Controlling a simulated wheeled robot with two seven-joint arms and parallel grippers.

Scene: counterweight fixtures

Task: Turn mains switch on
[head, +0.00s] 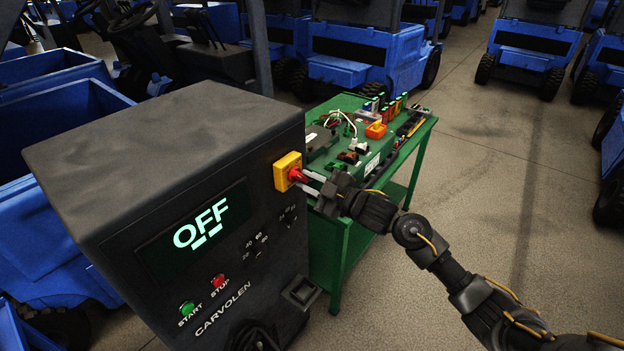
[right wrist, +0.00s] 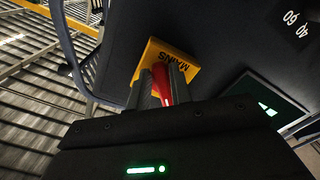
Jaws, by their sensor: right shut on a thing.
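The cabinet's screen (head: 198,225) reads "OFF". My right gripper (head: 308,180) is shut on the red knob. In the right wrist view the red knob (right wrist: 162,84) sits between the two fingers of the right gripper (right wrist: 160,90), and the yellow plate (right wrist: 158,58) behind it reads "MAINS". The fingers hide part of the knob. My left gripper is not in view.
A green START button (head: 187,308) and a red STOP button (head: 218,282) are on the cabinet front. A green cart (head: 345,225) with tools and wires stands close behind my right gripper. Blue vehicles (head: 350,50) fill the background.

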